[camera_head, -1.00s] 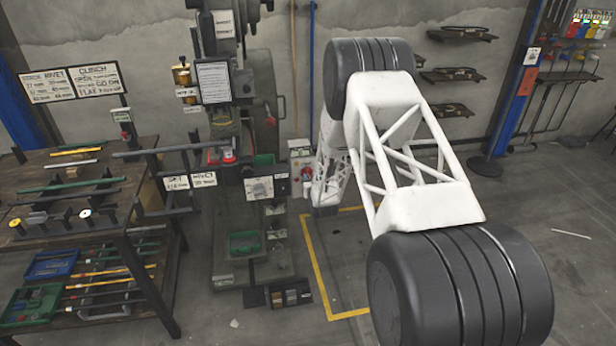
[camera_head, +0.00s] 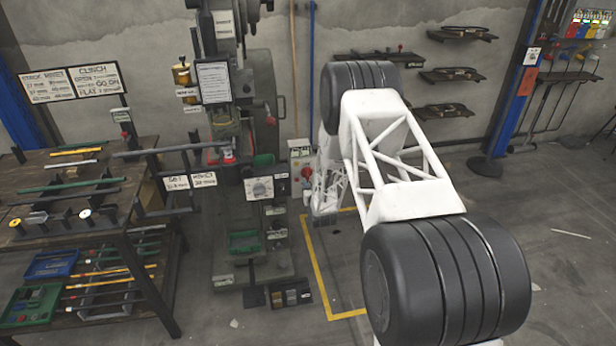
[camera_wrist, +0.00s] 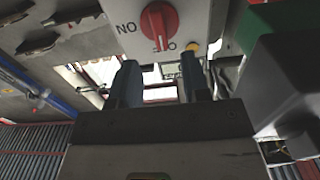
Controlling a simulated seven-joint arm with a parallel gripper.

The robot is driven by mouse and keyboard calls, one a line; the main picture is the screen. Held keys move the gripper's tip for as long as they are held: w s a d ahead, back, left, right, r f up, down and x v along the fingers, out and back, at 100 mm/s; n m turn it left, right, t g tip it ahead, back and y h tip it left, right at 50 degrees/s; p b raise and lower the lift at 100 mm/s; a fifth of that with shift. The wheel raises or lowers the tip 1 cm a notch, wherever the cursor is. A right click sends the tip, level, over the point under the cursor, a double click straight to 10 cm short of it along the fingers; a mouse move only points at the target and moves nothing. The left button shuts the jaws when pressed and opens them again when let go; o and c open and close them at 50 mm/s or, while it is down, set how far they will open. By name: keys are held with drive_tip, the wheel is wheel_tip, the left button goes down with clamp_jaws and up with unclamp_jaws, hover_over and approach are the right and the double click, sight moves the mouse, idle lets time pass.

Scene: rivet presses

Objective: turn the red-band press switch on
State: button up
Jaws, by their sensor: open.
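The press (camera_head: 228,110) stands left of centre in the head view, with a red part (camera_head: 213,156) at its work level. A pale switch box (camera_head: 300,150) with a red knob (camera_head: 306,172) is at its right side. In the wrist view a red rotary knob (camera_wrist: 159,24) sits on a pale panel (camera_wrist: 205,14), with upside-down lettering beside it. The knob's handle points down in the picture. My gripper (camera_wrist: 158,72) is open and empty, its two fingers below the knob in the picture and seemingly apart from it. In the head view I cannot make out the fingers.
A green part (camera_wrist: 258,25) and a grey rounded part (camera_wrist: 285,85) fill the wrist view's right side. A workbench (camera_head: 130,215) with rods stands left of the press. The floor (camera_head: 560,200) at right is mostly open.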

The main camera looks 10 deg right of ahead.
sight(308, 175)
drive_tip(key=shift+w, duration=3.4)
clamp_jaws()
